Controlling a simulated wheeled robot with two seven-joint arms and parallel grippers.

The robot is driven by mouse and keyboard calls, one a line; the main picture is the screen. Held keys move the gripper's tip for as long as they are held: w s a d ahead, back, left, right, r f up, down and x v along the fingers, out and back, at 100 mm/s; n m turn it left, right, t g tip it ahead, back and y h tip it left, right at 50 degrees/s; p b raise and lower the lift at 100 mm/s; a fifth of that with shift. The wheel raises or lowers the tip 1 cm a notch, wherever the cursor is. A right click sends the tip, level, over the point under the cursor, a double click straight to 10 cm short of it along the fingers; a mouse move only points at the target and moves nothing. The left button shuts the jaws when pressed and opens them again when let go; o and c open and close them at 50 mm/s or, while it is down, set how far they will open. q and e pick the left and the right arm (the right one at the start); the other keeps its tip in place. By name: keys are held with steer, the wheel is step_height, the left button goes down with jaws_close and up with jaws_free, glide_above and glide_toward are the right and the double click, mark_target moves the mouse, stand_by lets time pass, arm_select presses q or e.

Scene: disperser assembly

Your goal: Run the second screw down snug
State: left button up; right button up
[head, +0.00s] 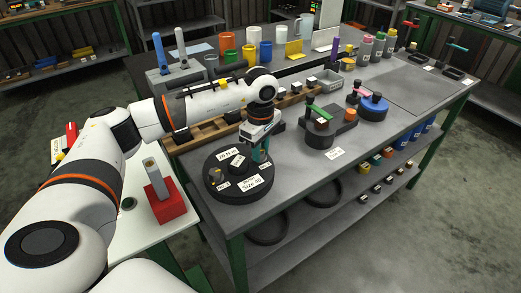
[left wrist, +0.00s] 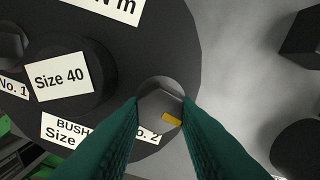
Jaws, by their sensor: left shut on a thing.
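The round black disperser base (head: 240,200) lies on the grey bench, with white labels on top; it also fills much of the left wrist view (left wrist: 155,55). My left gripper (head: 262,157) reaches down over its right side. In the left wrist view its green fingers (left wrist: 161,103) are shut on a grey hexagonal screw head (left wrist: 158,106) with a yellow mark, beside the label ending "No. 2". The screw's shank and seat are hidden beneath it. Another grey screw head (left wrist: 12,42) shows by the "No. 1" label. My right gripper is out of view.
A raised black hub with a "Size 40" label (left wrist: 62,77) stands beside the held screw. A black fixture (head: 322,135) and a blue-topped round part (head: 373,107) stand farther right. A red block (head: 166,206) with a grey post sits on the white side table (head: 130,235).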

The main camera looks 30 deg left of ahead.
arm_select(q)
steer(key=shift+r, duration=0.1)
steer(key=o, duration=1)
step_height(320, 180, up, 12)
steer(key=b, duration=0.1)
stand_by(0.4)
